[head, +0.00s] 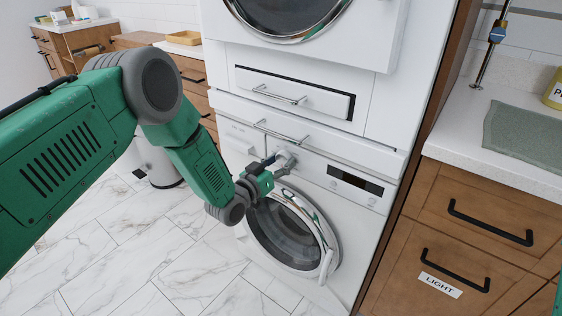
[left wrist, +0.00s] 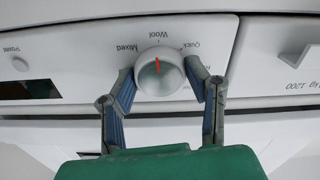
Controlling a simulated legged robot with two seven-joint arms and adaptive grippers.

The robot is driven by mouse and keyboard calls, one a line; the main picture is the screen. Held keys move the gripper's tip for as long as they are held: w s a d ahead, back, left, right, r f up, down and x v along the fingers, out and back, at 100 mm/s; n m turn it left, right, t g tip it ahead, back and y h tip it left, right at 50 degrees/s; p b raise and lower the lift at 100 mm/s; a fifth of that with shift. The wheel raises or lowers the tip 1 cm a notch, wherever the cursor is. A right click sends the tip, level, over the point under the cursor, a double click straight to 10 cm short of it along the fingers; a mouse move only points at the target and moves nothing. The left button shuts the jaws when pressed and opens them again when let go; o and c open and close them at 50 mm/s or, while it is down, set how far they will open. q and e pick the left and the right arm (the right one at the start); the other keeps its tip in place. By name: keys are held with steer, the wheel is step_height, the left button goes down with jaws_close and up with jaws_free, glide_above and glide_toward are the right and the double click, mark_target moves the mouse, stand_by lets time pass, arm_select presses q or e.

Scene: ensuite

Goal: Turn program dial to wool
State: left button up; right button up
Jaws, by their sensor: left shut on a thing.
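The washing machine (head: 310,240) stands below a drawer unit, with its round door shut. Its program dial (left wrist: 160,78) is a round white knob with a red mark. In the left wrist view the labels are upside down. The red mark points up, about at "Wool", between "Mixed" on the left and "Quick" on the right. My left gripper (left wrist: 165,82) is shut on the dial, one finger on each side. In the head view the left gripper (head: 275,165) partly hides the dial (head: 285,157). My right gripper is not in view.
A dark display (head: 355,180) is right of the dial. A handle bar (head: 280,132) crosses the panel just above the gripper. A drawer (head: 295,92) is above that. Wooden cabinets (head: 470,225) stand at right. The marble floor at left is mostly clear, with a bin (head: 160,162) further back.

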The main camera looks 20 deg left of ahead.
arm_select(q)
steer(key=shift+s+f+m, duration=0.15)
steer(key=shift+f+m, duration=0.15)
steer(key=shift+m, duration=0.6)
steer(key=o, duration=1.1)
steer(key=shift+o, duration=0.2)
steer(key=shift+r, duration=0.1)
